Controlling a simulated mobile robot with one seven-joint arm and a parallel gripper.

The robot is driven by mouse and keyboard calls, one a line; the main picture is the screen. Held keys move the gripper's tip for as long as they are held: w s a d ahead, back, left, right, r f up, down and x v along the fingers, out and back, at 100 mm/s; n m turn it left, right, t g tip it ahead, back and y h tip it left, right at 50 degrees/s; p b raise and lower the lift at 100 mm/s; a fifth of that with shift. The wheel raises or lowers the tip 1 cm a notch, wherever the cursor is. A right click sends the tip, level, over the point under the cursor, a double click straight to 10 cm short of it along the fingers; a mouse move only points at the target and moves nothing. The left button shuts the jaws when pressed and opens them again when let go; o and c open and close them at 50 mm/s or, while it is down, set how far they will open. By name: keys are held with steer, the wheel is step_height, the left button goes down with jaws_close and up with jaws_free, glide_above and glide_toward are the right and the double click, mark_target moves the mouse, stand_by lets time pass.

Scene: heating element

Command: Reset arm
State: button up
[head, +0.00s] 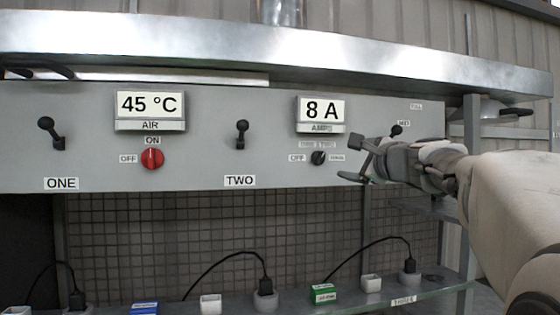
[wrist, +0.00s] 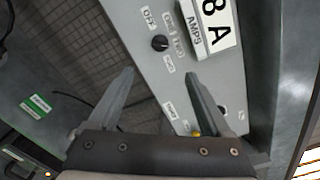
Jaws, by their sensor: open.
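My gripper (head: 354,160) is at the right part of the grey control panel (head: 215,120), with its fingers apart and nothing between them. The wrist view also shows both fingers (wrist: 159,76) spread and empty. A small black knob (head: 318,158) sits under the "8 A" AMPS display (head: 322,110), left of my gripper and apart from it. In the wrist view the knob (wrist: 160,43) is beyond the fingertips. A black lever (head: 396,130) shows just above my gripper, its lower part hidden. My arm enters from the right.
The panel also has levers ONE (head: 50,130) and TWO (head: 241,132), a red knob (head: 152,158) and a "45 °C" display (head: 150,104). A metal shelf (head: 270,48) overhangs it. Below, a lower shelf (head: 440,290) holds sockets, black cables and small boxes.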

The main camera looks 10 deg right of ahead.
steer(key=s+a+f+n+g+y, duration=0.3)
steer(key=s+a+f+n+g, duration=0.3)
steer(key=s+a+f+n, duration=0.75)
steer(key=s+a+f+n+g+h, duration=0.1)
steer(key=s+f+n+g+h, duration=0.1)
steer(key=s+f+n, duration=0.3)
steer(key=s+a+f+n+g+h, duration=0.1)
steer(key=s+f+n+g, duration=0.3)
steer(key=s+f, duration=0.9)
step_height(320, 180, down, 4)
steer(key=shift+a+f+n+h, duration=0.15)
steer(key=shift+a+n+h, duration=0.15)
steer(key=shift+n+h, duration=0.2)
steer(key=shift+c, duration=0.3)
